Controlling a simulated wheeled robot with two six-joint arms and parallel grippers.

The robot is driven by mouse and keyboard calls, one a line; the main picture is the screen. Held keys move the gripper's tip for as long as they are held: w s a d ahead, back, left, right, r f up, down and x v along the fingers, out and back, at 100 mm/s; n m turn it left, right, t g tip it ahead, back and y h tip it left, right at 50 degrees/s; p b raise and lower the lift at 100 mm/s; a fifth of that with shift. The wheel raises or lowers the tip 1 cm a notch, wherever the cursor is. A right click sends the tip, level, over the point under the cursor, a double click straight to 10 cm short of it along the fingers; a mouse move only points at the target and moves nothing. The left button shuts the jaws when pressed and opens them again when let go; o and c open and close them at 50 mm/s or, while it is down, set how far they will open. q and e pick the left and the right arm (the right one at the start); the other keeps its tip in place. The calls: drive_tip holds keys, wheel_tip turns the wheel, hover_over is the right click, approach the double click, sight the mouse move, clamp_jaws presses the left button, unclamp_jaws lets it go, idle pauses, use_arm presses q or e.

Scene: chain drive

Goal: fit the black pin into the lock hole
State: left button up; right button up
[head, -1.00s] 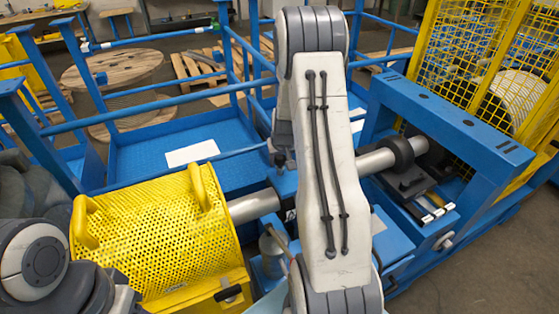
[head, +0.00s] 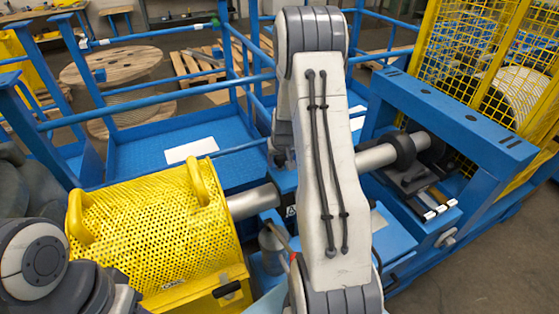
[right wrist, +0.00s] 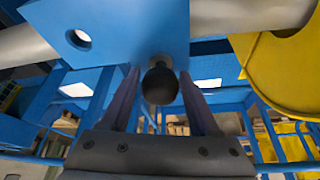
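In the right wrist view, a black pin with a round knob (right wrist: 160,86) is at the edge of a blue block (right wrist: 115,22). The block has a round hole (right wrist: 78,39) to the left of the pin. The fingers of my right gripper (right wrist: 160,98) stand apart on either side of the knob, with narrow gaps showing. How deep the pin sits in the block is hidden. In the head view, my right arm hides most of the block and the pin cannot be made out clearly. My left gripper is out of view; only part of its arm shows at lower left.
A yellow perforated guard (head: 150,225) surrounds a grey shaft (head: 252,202) on the left. More shaft with a black collar (head: 402,150) lies right of my arm, by a blue frame (head: 455,122). Blue railings (head: 160,101) stand behind.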

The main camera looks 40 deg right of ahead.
drive_tip(key=shift+o, duration=0.6)
drive_tip(key=b+v, duration=0.1)
drive_tip(key=v, duration=0.9)
drive_tip(key=shift+r, duration=0.25)
